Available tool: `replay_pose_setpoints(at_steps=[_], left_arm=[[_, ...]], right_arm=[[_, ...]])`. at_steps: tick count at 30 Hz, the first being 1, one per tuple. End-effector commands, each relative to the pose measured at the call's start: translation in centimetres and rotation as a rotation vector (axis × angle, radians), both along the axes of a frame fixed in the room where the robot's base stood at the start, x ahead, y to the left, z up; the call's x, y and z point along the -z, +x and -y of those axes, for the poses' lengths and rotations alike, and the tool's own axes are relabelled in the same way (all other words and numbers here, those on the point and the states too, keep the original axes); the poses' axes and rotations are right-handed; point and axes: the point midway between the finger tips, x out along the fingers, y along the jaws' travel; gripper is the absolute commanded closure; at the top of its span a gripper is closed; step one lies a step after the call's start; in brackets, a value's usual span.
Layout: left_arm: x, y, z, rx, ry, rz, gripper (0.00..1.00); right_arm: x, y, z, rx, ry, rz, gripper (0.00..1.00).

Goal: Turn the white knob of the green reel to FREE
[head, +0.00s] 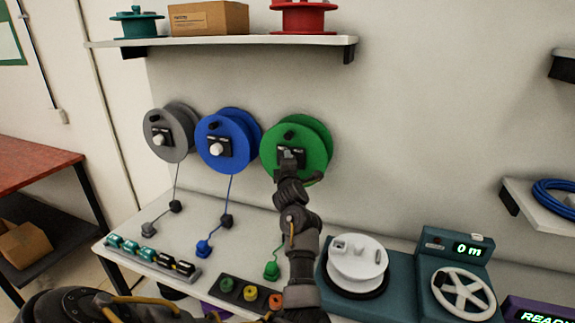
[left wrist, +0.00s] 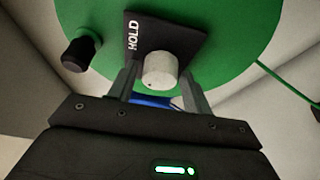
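The green reel (head: 310,140) hangs on the wall, the rightmost of three reels. My left gripper (head: 288,158) is up at its front and hides its knob in the head view. In the left wrist view, the round white knob (left wrist: 160,70) sits on a dark plate (left wrist: 185,38) on the green reel face (left wrist: 240,30). The plate reads HOLD on its left part; I see no FREE label. My left gripper (left wrist: 158,88) is open, with a finger on either side of the knob and small gaps visible. My right gripper is not in view.
A black handle (left wrist: 80,52) sticks out of the green reel beside the plate. A blue reel (head: 228,140) and a grey reel (head: 170,133) hang to the left. A shelf (head: 220,41) is above. A teal device with a white drum (head: 357,258) stands on the bench at right.

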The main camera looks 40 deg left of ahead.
Motion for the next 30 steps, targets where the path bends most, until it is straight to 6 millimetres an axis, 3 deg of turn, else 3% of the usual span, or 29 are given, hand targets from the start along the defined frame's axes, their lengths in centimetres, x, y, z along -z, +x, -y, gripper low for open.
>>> replay_pose_setpoints(at_steps=[10,14,17,30], left_arm=[[0.0,0.0,0.0,0.001,0.009,-0.002,0.42],[0.1,0.0,0.0,0.001,0.092,-0.032,0.42],[0.3,-0.1,-0.1,0.001,0.262,-0.095,0.42],[0.3,-0.1,-0.3,0.001,1.331,-0.464,0.42]], right_arm=[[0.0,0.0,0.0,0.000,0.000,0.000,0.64],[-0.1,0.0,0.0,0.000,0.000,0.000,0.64],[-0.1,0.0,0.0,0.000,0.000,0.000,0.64],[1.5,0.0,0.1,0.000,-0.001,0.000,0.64]])
